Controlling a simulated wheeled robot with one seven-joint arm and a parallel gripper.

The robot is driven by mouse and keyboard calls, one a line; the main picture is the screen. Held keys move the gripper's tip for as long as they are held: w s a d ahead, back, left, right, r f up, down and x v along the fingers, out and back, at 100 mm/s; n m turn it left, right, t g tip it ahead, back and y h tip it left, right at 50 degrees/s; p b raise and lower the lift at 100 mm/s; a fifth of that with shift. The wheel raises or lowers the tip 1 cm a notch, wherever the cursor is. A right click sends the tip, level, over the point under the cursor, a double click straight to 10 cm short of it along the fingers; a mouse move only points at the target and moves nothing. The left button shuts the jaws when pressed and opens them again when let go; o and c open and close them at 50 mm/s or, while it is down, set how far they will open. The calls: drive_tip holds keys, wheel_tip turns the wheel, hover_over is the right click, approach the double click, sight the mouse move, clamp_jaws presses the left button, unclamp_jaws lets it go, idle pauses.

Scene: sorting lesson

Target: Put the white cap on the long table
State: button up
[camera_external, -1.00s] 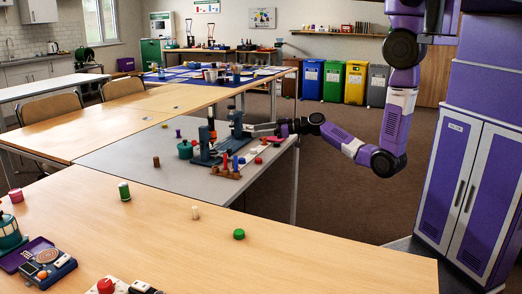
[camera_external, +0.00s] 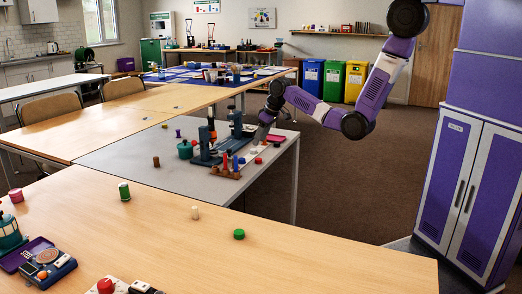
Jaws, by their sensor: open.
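My gripper (camera_external: 260,136) points down over the right end of the grey table (camera_external: 135,160), close to a white board with small red and pale pieces (camera_external: 254,151). Its fingers are small and partly hidden in this view; they are open. I cannot tell which pale piece there is the white cap, or whether the fingers touch one.
Blue stands (camera_external: 207,150) and a rack with red and blue pegs (camera_external: 229,166) are just left of my gripper. A pink tray (camera_external: 275,138) lies to its right. A green cap (camera_external: 239,234) and a green cylinder (camera_external: 124,191) stand on the front table, with bare wood around them.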

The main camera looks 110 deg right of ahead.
sight(254, 149)
drive_tip(key=shift+w+x, duration=0.15)
drive_tip(key=shift+x, duration=1.15)
drive_tip(key=shift+w+x, duration=0.15)
drive_tip(key=shift+x, duration=1.2)
drive_tip(key=shift+s+r, duration=0.1)
clamp_jaws()
